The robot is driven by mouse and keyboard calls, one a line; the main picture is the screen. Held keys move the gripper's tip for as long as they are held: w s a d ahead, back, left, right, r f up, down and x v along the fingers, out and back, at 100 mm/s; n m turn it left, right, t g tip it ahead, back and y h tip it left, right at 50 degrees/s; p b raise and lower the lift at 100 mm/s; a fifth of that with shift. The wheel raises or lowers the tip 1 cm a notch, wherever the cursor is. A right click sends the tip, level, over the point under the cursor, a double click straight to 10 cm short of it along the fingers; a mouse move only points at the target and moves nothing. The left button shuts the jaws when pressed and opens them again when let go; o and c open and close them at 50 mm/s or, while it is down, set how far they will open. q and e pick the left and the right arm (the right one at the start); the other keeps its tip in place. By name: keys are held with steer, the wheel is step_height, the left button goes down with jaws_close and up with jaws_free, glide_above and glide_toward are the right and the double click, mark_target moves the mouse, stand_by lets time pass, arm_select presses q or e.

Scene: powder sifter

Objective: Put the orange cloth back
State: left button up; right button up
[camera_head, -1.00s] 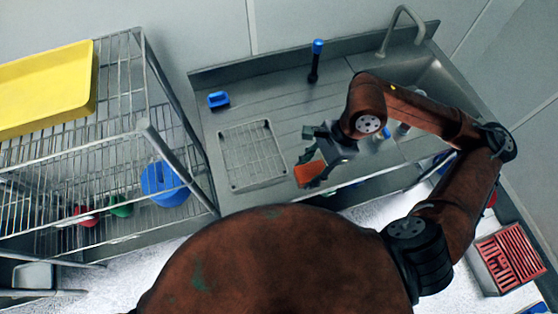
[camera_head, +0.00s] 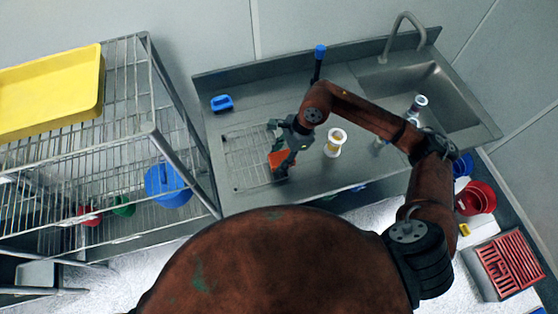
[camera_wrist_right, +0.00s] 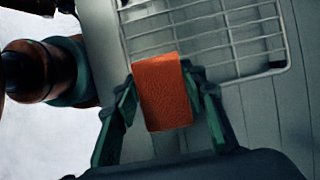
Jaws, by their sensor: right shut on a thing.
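The orange cloth (camera_head: 279,159) is between the fingers of my right gripper (camera_head: 283,152), over the right part of the wire rack on the steel counter. In the right wrist view the cloth (camera_wrist_right: 163,92) is a small folded orange block. The fingers of my right gripper (camera_wrist_right: 163,100) are shut on it from both sides. The wire rack (camera_wrist_right: 205,25) lies just beyond the cloth in that view. I cannot tell whether the cloth touches the rack or counter. My left gripper is not in view.
A blue-handled brush (camera_head: 221,103) lies behind the wire rack (camera_head: 240,160). A white cup-like container (camera_head: 335,142) stands right of the gripper. The sink (camera_head: 430,95) is at the right. A wire shelf with a yellow tray (camera_head: 50,92) stands left.

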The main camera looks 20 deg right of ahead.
steer(key=shift+s+f, duration=0.1)
steer(key=shift+f, duration=1.05)
steer(key=shift+f, duration=0.2)
steer(key=o, duration=1)
steer(key=shift+r, duration=0.1)
steer(key=v, duration=1.2)
steer(key=shift+r+b, duration=0.15)
steer(key=shift+b, duration=0.25)
